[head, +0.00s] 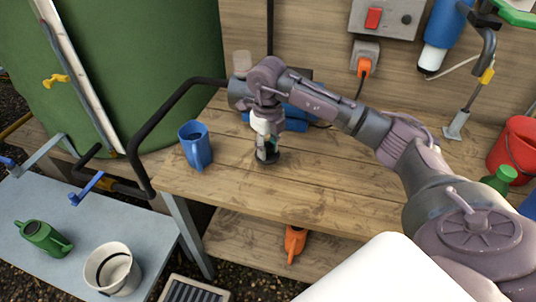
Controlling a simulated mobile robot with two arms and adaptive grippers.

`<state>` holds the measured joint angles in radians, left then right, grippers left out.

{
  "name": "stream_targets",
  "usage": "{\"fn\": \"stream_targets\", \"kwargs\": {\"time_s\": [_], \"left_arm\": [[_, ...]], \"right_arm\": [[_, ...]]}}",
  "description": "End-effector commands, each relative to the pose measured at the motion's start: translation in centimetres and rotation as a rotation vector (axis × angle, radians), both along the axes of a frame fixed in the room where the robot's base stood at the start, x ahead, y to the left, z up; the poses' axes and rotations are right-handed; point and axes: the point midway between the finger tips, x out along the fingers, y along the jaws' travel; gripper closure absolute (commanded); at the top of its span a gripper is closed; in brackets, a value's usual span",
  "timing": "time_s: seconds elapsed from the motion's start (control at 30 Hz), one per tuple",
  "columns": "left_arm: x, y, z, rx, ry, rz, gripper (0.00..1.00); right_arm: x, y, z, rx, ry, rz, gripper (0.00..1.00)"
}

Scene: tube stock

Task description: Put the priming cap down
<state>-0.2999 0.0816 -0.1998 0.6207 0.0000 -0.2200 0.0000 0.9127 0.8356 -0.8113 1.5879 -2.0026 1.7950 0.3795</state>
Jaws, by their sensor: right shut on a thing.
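My right gripper (267,148) points straight down over the wooden bench (330,190), just right of a blue jug. It is shut on a small dark piece, which I take to be the priming cap (268,158); the fingers hide much of it. The piece is at or very near the bench top; I cannot tell whether it touches. My left gripper is not in view.
The blue jug (196,146) stands close left of the gripper. A black pipe (165,120) bends past the bench's left end. Blue equipment (290,118) lies behind my wrist. The bench front is clear.

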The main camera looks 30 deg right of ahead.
Motion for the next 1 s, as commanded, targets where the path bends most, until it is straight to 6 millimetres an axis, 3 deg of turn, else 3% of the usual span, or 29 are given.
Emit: {"fn": "stream_targets", "kwargs": {"time_s": [0.2, 0.6, 0.63, 0.73, 0.77, 1.0], "left_arm": [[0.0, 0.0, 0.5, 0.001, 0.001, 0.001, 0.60], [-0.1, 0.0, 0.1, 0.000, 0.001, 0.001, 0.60], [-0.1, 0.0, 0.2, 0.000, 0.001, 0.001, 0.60], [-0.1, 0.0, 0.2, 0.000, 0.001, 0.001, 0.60], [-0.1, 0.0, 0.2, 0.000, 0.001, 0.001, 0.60], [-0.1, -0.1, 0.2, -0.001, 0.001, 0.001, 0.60]], "right_arm": [[-0.1, 0.0, -3.1, 0.000, 0.003, 0.000, 1.00], [-0.1, -0.1, -3.8, 0.000, 0.001, 0.000, 1.00], [-0.1, -0.1, -3.7, 0.000, 0.000, 0.000, 0.64], [-0.1, -0.1, -3.7, 0.000, 0.001, 0.000, 0.47], [-0.1, -0.1, -3.7, 0.000, 0.001, 0.000, 0.44], [-0.1, -0.1, -3.7, 0.000, 0.001, 0.000, 0.44]]}}
